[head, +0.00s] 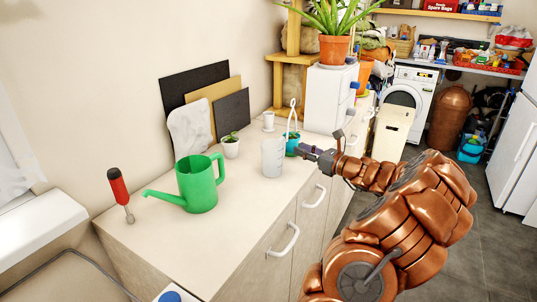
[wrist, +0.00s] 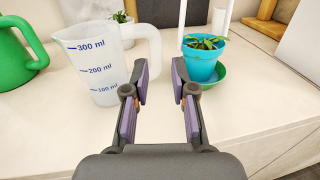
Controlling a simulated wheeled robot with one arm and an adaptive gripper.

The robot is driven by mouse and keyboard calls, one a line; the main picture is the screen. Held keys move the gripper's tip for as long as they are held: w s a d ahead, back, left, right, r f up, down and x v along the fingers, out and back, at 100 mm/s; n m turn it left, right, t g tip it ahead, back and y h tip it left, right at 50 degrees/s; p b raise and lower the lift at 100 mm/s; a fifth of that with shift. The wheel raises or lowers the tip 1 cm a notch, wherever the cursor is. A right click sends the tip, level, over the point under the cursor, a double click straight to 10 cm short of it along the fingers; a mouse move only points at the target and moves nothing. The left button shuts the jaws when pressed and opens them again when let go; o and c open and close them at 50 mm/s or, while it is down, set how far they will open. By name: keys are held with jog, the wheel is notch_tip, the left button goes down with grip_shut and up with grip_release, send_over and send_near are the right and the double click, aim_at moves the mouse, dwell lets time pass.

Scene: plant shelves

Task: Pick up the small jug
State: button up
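The small jug is a translucent white measuring jug (head: 272,157) with blue volume marks, standing upright on the counter. In the wrist view the jug (wrist: 95,65) is at left, its handle on its right side. My gripper (head: 308,152) is to the right of the jug in the head view. In the wrist view my gripper (wrist: 160,80) is open, with nothing between its fingers. The left finger overlaps the view of the jug's lower right side; I cannot tell whether they touch.
A teal pot (wrist: 203,60) with a plant stands on a green saucer right of the fingers. A green watering can (head: 198,185), a small white potted plant (head: 231,148) and a red-handled tool (head: 119,190) share the counter (head: 240,205). Boards lean against the wall.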

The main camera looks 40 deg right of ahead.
aim_at(282, 144)
jog(key=w, duration=0.2)
jog(key=w+a, duration=0.1)
jog(key=w, duration=0.5)
jog(key=shift+a+f+p, duration=0.15)
jog(key=shift+a+p, duration=0.1)
jog(key=shift+p, duration=0.15)
jog(key=shift+c, duration=0.5)
grip_shut()
